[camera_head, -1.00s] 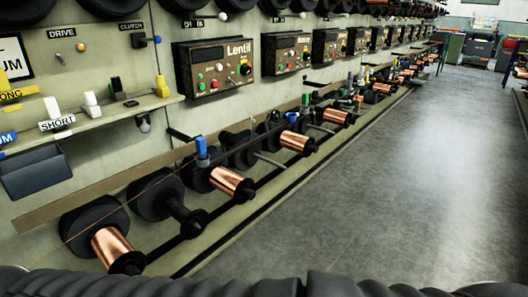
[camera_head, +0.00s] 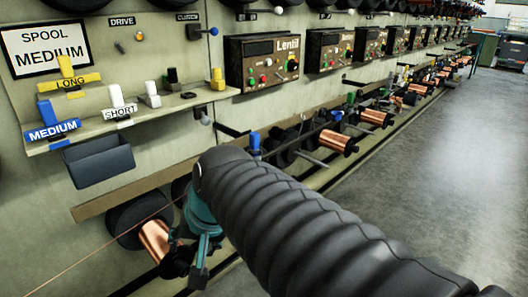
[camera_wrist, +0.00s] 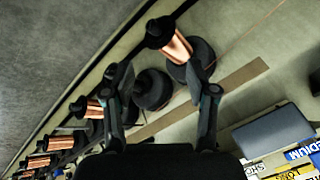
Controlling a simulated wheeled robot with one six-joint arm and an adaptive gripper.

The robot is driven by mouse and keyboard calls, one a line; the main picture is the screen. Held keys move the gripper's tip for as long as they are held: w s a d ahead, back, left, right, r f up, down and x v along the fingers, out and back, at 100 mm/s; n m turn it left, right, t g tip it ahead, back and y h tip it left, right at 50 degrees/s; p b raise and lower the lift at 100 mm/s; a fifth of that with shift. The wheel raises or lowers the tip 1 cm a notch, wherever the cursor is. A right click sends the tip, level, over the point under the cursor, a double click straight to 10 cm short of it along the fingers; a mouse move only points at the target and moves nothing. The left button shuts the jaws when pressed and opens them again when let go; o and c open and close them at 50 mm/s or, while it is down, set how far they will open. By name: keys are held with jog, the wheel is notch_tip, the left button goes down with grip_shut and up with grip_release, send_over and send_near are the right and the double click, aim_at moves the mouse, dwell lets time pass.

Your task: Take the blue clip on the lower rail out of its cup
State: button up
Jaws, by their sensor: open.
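A blue clip (camera_head: 255,141) stands upright at the lower rail in the head view, just beyond my arm. My arm hides its lower part, and its cup cannot be made out. A second, smaller blue piece (camera_head: 338,115) shows farther down the row. My gripper (camera_head: 195,262) points down at the near copper spool, left of the blue clip and lower in the picture. In the wrist view my gripper (camera_wrist: 160,78) has its two fingers spread and nothing held between them. A black spool flange (camera_wrist: 152,88) shows behind the gap. I cannot make out the blue clip in the wrist view.
The near copper spool (camera_head: 155,238) is beside my gripper. A shelf (camera_head: 165,112) with coloured clips and labels is above, with a dark bin (camera_head: 98,162) below it. Control boxes (camera_head: 262,62) line the wall. The grey floor (camera_head: 425,165) at right is clear.

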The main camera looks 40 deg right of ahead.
jog(key=w+d+r+m+t+y+b, duration=0.1)
jog(key=w+d+r+m+y+b, duration=0.1)
jog(key=w+d+m, duration=0.7)
jog(key=m+t+h+b, duration=0.25)
jog(key=m+t, duration=0.45)
jog(key=m, duration=1.3)
send_near(257, 136)
jog(key=shift+n+y, duration=0.25)
jog(key=shift+n, duration=0.05)
jog(key=b+x, duration=0.2)
jog(key=x, duration=0.9)
jog(key=shift+w+d+f, duration=0.1)
jog(key=shift+w+d, duration=0.05)
jog(key=shift+w, duration=0.15)
grip_shut()
